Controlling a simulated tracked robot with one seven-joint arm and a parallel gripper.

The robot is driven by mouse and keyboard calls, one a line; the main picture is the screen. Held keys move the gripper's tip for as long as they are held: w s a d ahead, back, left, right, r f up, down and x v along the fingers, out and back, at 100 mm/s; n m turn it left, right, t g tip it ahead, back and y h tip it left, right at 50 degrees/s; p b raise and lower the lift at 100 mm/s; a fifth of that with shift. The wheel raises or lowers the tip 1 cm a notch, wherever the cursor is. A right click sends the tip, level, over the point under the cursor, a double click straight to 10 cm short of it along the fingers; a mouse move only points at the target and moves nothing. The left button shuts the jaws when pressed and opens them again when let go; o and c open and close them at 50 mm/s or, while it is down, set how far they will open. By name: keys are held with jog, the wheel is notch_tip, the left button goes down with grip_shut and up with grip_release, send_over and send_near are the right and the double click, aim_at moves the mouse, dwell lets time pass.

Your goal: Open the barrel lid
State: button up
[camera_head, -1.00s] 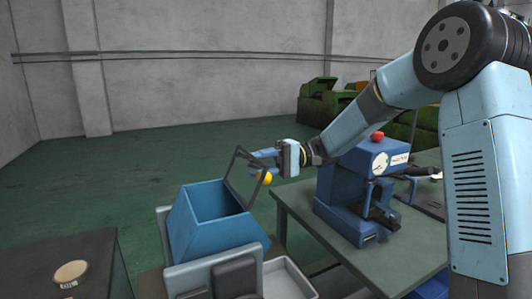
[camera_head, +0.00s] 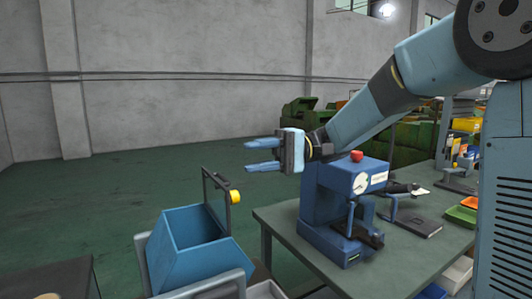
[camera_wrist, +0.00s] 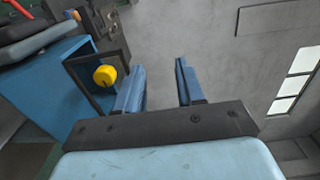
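The blue barrel (camera_head: 195,255) is an angular open-topped bin at the lower left of the head view. Its dark framed lid (camera_head: 217,198) stands raised, nearly upright, at the bin's right edge, with a yellow knob (camera_head: 235,196) on its outer side. The wrist view shows the lid frame (camera_wrist: 88,72) and the yellow knob (camera_wrist: 104,75) left of my fingers. My gripper (camera_head: 246,157) is above and to the right of the lid, apart from the knob. Its two blue fingers (camera_wrist: 158,82) are parted with nothing between them.
A blue machine (camera_head: 340,200) with a red knob stands on a green-grey table (camera_head: 300,245) right of the bin. A dark surface (camera_head: 50,280) lies at the lower left. Green machines (camera_head: 310,120) stand behind. The floor beyond the bin is clear.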

jog(key=shift+s+d+r, duration=0.3)
jog(key=shift+s, duration=0.25)
jog(key=shift+s+d+r, duration=0.25)
jog(key=shift+s+d, duration=0.05)
jog(key=shift+s, duration=0.25)
jog(key=shift+s+d+r, duration=0.3)
jog(key=shift+s, duration=0.25)
jog(key=shift+c, duration=0.2)
